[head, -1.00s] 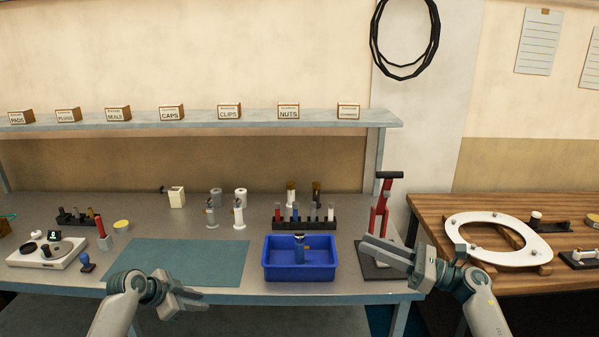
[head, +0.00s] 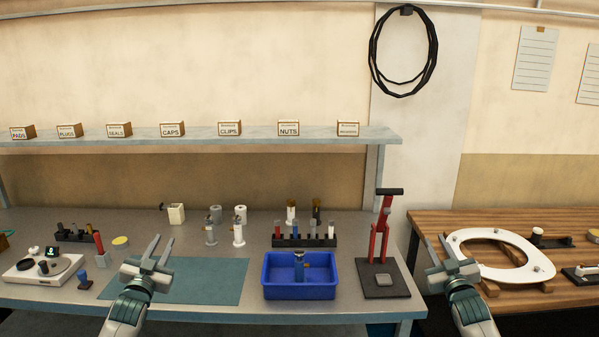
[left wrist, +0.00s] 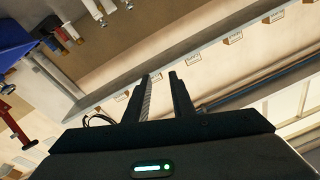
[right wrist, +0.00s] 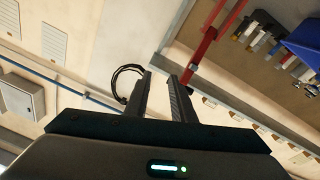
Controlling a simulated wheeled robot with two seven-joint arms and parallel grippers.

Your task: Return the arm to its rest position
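My left gripper (head: 153,254) is raised in front of the green mat, its fingers pointing up and spread apart. In the left wrist view its two fingers (left wrist: 160,98) are apart with nothing between them. My right gripper (head: 440,256) is raised in front of the gap between the metal bench and the wooden table. In the right wrist view its fingers (right wrist: 167,98) are apart and empty. Neither gripper appears to touch anything.
A white toilet seat (head: 478,236) lies on the wooden table. The green mat (head: 205,280) is bare.

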